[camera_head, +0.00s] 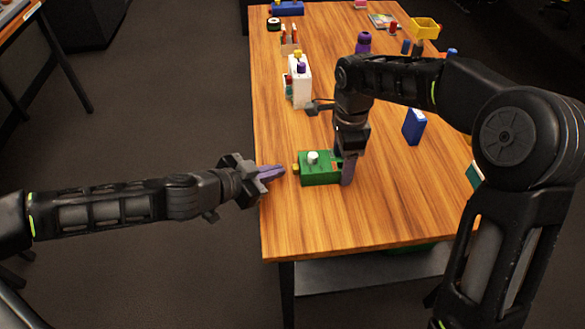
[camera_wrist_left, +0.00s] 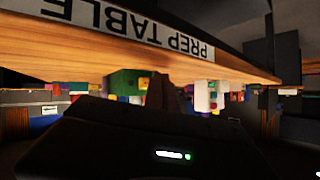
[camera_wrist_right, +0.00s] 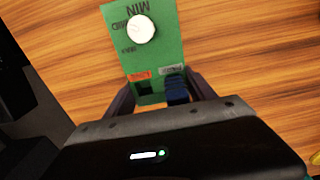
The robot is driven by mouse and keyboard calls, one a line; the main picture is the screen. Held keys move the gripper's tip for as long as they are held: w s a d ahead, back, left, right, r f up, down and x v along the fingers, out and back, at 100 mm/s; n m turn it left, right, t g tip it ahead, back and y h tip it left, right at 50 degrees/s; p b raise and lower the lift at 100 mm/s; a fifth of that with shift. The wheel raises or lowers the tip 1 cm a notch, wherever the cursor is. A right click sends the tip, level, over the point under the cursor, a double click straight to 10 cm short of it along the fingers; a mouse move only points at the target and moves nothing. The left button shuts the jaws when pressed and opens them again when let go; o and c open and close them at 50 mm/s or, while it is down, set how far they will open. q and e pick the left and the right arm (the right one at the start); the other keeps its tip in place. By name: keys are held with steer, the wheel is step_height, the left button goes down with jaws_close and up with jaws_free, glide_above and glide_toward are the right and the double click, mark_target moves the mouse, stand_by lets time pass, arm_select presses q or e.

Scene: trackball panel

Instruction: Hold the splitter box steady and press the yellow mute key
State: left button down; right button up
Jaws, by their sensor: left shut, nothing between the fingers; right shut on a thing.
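The green splitter box (camera_head: 318,178) sits on the wooden table near its left edge. A white knob (camera_head: 313,157) is on its top, and a yellow key (camera_head: 296,168) sticks out of its left end. My right gripper (camera_head: 347,170) comes from above and is shut on the box's right end; the right wrist view shows its fingers either side of the box (camera_wrist_right: 150,60). My left gripper (camera_head: 283,172) is shut and empty, pointing right at the table edge, its tips a little short of the yellow key. The left wrist view shows the box (camera_wrist_left: 124,82) upside down, with the fingers partly in front.
A white box with coloured parts (camera_head: 300,80) stands behind the splitter box. A blue box (camera_head: 414,127) stands to the right, behind my right arm. The table (camera_head: 330,225) is bare in front of the splitter box. Several small items lie at the far end.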

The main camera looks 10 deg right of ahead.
arm_select(q)
steer(key=shift+d, duration=0.2)
stand_by(0.5)
steer(key=shift+d, duration=0.25)
steer(key=shift+d, duration=0.5)
stand_by(0.6)
stand_by(0.4)
steer(key=shift+a, duration=0.95)
steer(key=a, duration=0.5)
steer(key=shift+r, duration=0.1)
stand_by(0.8)
